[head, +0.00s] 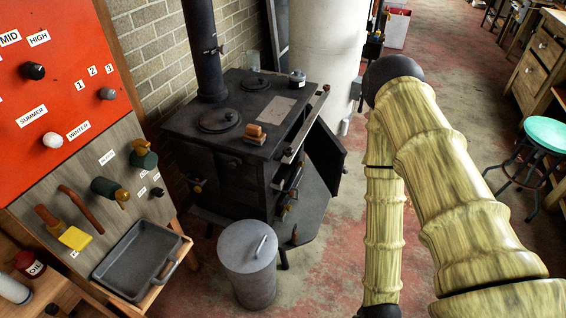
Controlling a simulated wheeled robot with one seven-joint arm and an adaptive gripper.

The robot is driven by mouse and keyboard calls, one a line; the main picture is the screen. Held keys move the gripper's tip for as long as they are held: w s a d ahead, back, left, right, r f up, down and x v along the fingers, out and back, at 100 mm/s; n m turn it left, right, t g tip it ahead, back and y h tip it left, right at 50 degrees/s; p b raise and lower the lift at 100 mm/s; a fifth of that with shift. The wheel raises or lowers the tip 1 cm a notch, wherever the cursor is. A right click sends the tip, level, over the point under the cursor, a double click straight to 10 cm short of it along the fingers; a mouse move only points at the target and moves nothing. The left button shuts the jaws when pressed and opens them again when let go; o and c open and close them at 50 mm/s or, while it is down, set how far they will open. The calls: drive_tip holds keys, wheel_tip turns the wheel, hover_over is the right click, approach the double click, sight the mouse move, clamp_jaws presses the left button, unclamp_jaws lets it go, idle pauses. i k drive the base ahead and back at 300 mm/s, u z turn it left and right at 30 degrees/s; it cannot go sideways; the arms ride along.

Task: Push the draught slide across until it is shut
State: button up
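The black stove (190,125) stands left of centre with its front turned to the right. A dark door (325,158) hangs open on that front. Small fittings with brassy ends (285,209) show on the front below the top rail. I cannot tell for sure which of them is the draught slide, or how far across it stands, because the front is seen at a steep angle. My bamboo-like arm rises at the right, bends at a dark joint, and comes down to the bottom edge. My gripper is not in view.
A grey lidded bin (247,268) stands before the stove. A red and grey panel (45,90) with knobs and a grey tray (137,262) is at the left. A white column (325,60) rises behind; a green stool (545,133) is at the right. Floor shows between bin and arm.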

sight(301, 164)
drive_tip(key=u, duration=0.25)
drive_tip(key=i, duration=1)
drive_tip(key=z, duration=0.4)
